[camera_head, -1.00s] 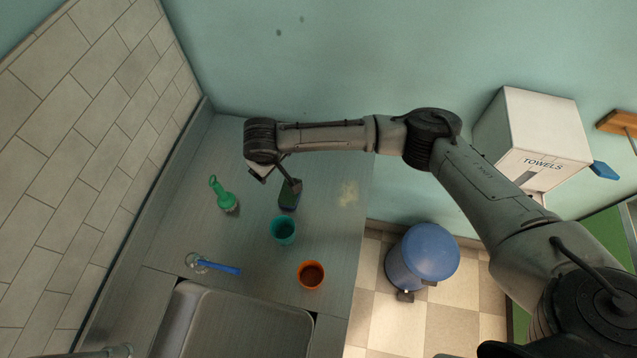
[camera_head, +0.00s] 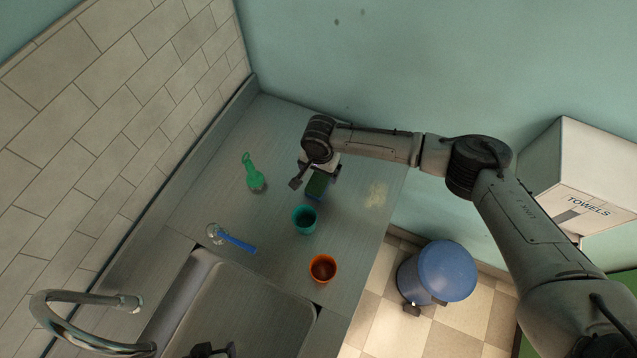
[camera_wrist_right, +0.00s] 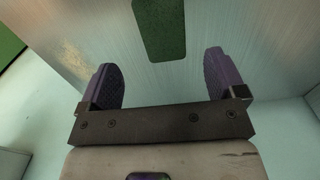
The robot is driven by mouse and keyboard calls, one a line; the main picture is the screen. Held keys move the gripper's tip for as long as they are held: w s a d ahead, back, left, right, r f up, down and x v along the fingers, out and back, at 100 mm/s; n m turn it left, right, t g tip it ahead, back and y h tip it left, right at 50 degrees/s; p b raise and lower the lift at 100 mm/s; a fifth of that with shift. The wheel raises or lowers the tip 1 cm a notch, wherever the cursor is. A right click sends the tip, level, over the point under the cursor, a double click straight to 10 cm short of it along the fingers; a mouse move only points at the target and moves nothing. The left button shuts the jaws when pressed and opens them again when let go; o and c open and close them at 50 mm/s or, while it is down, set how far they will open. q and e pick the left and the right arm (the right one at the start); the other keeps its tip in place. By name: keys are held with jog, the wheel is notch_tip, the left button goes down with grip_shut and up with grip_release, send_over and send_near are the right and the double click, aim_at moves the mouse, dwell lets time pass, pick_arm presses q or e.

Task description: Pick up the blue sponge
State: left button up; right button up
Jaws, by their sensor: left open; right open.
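The blue sponge (camera_head: 317,186) lies on the grey counter behind the teal cup. Its top is dark green with a blue edge along the side. My right gripper (camera_head: 316,175) is open and empty, above and just behind the sponge, with a finger toward each side of it. In the right wrist view the sponge's green top (camera_wrist_right: 162,28) lies ahead of the open purple-padded fingers (camera_wrist_right: 160,62), between their lines, with a gap. Part of my left gripper (camera_head: 210,350) shows dark at the bottom edge over the sink, open and far from the sponge.
A teal cup (camera_head: 305,220) stands close in front of the sponge. An orange cup (camera_head: 323,268), a green bottle (camera_head: 254,174) and a blue-handled brush (camera_head: 236,243) are also on the counter. The sink (camera_head: 250,310) and faucet (camera_head: 85,312) are in front. A wall stands behind.

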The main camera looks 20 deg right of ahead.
aim_at(318, 182)
jog(key=shift+w+a+f, duration=0.1)
jog(key=shift+w+f, duration=0.05)
jog(key=shift+f, duration=3.9)
jog(key=shift+c, duration=0.3)
jog(key=c, duration=1)
jog(key=shift+r, duration=0.45)
jog(key=r, duration=0.3)
jog(key=shift+s+d+r, duration=0.2)
jog(key=shift+r, duration=0.15)
jog(key=s+d+r, duration=0.6)
jog(key=s+d, duration=0.1)
jog(key=s, duration=0.1)
jog(key=shift+s+r+p, duration=0.25)
jog(key=shift+s+p, duration=0.05)
jog(key=shift+p, duration=0.1)
